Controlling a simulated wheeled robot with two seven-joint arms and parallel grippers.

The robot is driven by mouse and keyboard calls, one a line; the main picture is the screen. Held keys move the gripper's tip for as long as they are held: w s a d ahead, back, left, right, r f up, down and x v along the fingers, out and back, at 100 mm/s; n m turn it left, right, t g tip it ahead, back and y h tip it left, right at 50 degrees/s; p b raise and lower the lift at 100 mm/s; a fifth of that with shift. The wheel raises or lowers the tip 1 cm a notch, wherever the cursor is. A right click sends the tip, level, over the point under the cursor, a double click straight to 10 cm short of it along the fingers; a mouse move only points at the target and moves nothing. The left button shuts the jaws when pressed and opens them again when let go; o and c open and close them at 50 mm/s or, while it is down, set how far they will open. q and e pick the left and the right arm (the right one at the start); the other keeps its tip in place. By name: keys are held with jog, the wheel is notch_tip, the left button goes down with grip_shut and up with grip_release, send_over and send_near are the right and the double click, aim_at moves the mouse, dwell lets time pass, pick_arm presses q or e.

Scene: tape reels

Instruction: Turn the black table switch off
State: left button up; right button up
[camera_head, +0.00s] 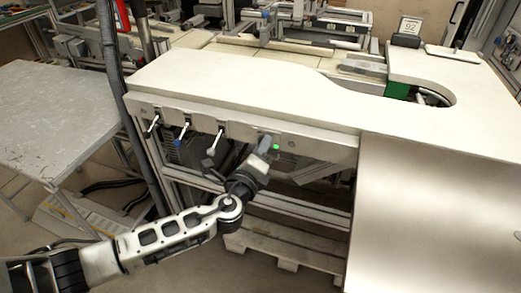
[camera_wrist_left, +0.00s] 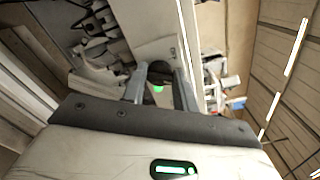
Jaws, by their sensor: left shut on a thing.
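My left gripper (camera_head: 268,143) is at the front edge panel of the white table (camera_head: 240,88), right of the hanging levers. In the left wrist view, the two grey fingers (camera_wrist_left: 160,92) stand on either side of a dark rounded part that looks like the black switch (camera_wrist_left: 158,69), and they are shut on it. A green light (camera_head: 276,147) shows beside the fingertips. It also shows between the fingers in the left wrist view (camera_wrist_left: 158,88). The fingers hide most of the switch in the head view, and its setting cannot be told. My right gripper is not in view.
Levers with a black (camera_head: 148,133), a blue (camera_head: 179,143) and a white handle (camera_head: 211,150) hang from the same panel, left of my gripper. A metal sheet (camera_head: 430,220) covers the right front. A grey table (camera_head: 60,115) stands at left. A wooden pallet (camera_head: 285,248) lies below.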

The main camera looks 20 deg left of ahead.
pick_arm(q)
jog(key=shift+f+n+b, duration=0.15)
jog(key=shift+n+b, duration=3.1)
jog(key=shift+n, duration=3.25)
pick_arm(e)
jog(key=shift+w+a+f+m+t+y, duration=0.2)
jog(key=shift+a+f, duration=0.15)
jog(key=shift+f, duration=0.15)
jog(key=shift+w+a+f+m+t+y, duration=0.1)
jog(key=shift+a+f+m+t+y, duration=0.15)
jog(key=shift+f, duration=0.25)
pick_arm(q)
jog(key=o, duration=1)
jog(key=shift+c, duration=0.2)
